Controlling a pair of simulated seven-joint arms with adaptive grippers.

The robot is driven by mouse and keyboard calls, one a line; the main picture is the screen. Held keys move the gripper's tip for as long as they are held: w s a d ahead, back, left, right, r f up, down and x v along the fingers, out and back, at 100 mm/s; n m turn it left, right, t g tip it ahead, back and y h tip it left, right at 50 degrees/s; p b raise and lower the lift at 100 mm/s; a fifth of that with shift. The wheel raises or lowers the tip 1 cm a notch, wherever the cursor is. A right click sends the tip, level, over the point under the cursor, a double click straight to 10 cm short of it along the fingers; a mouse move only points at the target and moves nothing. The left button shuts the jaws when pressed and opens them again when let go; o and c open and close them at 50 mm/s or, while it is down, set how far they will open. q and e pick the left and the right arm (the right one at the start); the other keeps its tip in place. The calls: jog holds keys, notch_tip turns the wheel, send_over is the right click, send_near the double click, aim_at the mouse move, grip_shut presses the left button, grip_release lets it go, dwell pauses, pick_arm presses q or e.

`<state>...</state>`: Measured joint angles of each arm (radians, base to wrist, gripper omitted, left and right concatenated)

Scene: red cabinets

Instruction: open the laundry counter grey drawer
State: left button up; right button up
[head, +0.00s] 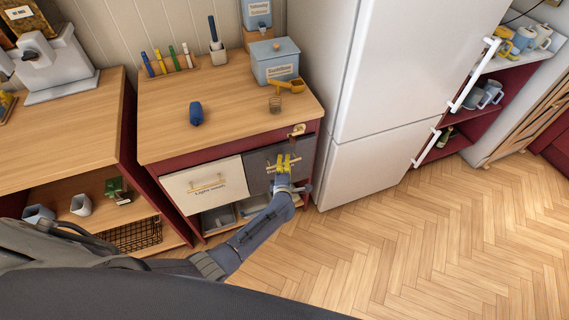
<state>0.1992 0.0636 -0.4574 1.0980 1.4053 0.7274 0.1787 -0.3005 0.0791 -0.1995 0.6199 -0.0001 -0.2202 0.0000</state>
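The grey drawer (257,178) is in the right half of the counter front, under the wooden top. Its front looks level with the cabinet, with no clear gap. A thin gold bar handle (270,167) runs across it, partly covered by my gripper. My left gripper (283,161) is at the grey drawer, its two yellow fingers at the handle. The fingers look close together with a narrow gap; whether they grip the bar is too small to tell. My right gripper is not in view.
A white drawer (207,184) with a gold handle is left of the grey one. Grey bins (218,217) sit below. On the counter top (160,115) are a blue-grey box (275,62), an orange scoop (291,86) and a dark blue item (196,113). A white fridge (385,80) stands close on the right.

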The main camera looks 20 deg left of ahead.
pick_arm(q)
jog(key=shift+o, duration=0.2)
jog(key=shift+w, duration=0.15)
grip_shut()
dwell(0.3)
